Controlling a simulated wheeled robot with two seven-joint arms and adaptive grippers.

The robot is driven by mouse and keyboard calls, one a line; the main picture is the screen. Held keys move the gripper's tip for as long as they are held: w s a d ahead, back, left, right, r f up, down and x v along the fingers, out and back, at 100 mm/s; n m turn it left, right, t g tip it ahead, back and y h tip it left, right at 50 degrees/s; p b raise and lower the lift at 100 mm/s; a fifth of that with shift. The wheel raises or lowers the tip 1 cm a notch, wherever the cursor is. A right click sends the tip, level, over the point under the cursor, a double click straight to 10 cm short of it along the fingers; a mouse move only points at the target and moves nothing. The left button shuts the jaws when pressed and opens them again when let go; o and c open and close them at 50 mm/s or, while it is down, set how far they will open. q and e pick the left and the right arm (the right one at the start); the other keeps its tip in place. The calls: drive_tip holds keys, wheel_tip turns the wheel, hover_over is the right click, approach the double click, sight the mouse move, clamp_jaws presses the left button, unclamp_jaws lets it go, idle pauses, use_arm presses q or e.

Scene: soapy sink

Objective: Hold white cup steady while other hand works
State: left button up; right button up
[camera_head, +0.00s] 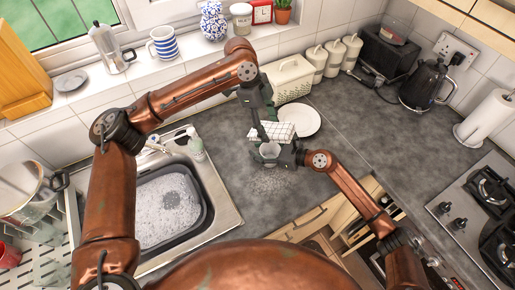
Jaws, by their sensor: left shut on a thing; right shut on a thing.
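The white cup (270,148) is in the middle of the head view, just right of the sink, with its open top facing up. My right gripper (283,152) comes in from the right and is shut on the cup at its side. My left gripper (261,130) is just above the cup, pointing down at its mouth. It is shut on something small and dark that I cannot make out. Whether that thing touches the inside of the cup is hidden.
The sink basin (205,220) with suds lies left of the cup. A cream basket (292,78), kettle (428,84) and hob (465,207) stand farther off. The counter right of the plate is clear.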

use_arm(q)
drive_tip(key=shift+w+a, duration=0.1)
drive_tip(key=shift+a, duration=0.1)
use_arm(e)
drive_tip(key=shift+r, duration=0.1)
drive_tip(key=c, duration=0.4)
use_arm(q)
drive_tip(key=shift+f, duration=0.1)
use_arm(e)
drive_tip(key=shift+w+d, duration=0.1)
drive_tip(key=shift+c, duration=0.6)
drive_tip(key=o, duration=1.9)
drive_tip(key=shift+c, duration=0.6)
drive_tip(key=c, duration=1.1)
drive_tip(key=shift+c, duration=1.4)
